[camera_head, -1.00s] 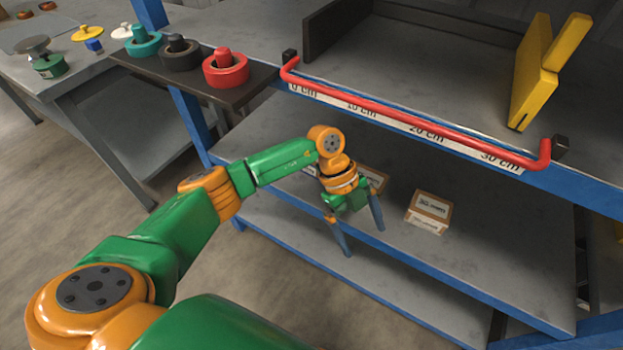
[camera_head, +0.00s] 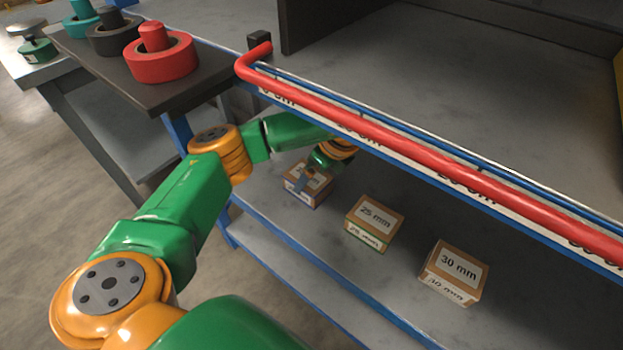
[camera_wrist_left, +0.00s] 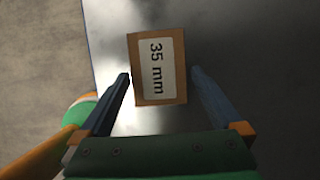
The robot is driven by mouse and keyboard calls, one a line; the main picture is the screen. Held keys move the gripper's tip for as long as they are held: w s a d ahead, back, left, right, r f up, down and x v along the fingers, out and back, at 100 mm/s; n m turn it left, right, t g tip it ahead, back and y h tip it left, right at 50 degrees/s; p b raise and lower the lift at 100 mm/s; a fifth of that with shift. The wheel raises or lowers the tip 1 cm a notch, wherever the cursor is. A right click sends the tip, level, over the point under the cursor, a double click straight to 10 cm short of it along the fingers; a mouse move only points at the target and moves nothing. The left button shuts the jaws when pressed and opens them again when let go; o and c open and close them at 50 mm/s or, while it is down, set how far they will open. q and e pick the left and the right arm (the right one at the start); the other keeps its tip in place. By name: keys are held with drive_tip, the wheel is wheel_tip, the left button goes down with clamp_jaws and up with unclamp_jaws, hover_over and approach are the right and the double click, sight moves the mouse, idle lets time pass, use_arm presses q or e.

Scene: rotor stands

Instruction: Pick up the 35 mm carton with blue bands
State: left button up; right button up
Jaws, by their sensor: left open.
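The 35 mm carton (camera_wrist_left: 159,68) shows in the left wrist view with its label upward, between the two fingers of my left gripper (camera_wrist_left: 160,84). The fingers are open, one on each side. The left finger is very close to the carton's edge; I cannot tell whether it touches. In the head view the carton (camera_head: 307,189) is brown with a blue band low on its side and stands on the lower shelf, partly hidden by my left gripper (camera_head: 312,175), which is over it. My right gripper is not in view.
A 25 mm carton (camera_head: 374,223) with a green band and a 30 mm carton (camera_head: 454,273) stand to the right on the same shelf (camera_head: 345,285). A red rail (camera_head: 420,148) runs along the upper shelf edge above my forearm. Ring stands (camera_head: 160,55) sit on a dark board at upper left.

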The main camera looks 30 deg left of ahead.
use_arm(q)
drive_tip(key=x, duration=0.4)
drive_tip(key=shift+s+a+r, duration=0.1)
drive_tip(key=shift+a, duration=0.05)
drive_tip(key=c, duration=1.3)
drive_tip(key=shift+r, duration=0.2)
